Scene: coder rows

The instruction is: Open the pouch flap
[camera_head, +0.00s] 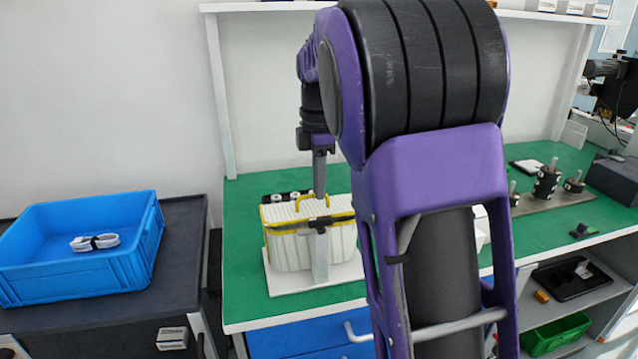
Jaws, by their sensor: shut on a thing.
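A white ribbed pouch (285,252) with yellow edging stands upright on a white board (310,284) on the green bench. Its pale flap (283,211) lies across the top, with a yellow edge and a dark clasp (319,223) at the front. A light grey strap (320,258) runs down the front from the clasp. A yellow loop (304,200) stands up from the flap. My gripper (319,193) points straight down over the pouch and is shut on the yellow loop. The exact contact is small. My purple arm hides the pouch's right edge.
A blue crate (75,276) with a bundled white cable (95,242) stands on the dark cabinet at left. Black cylindrical parts (546,183) stand on a plate at the right of the green bench (245,215). A shelf (262,6) crosses above.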

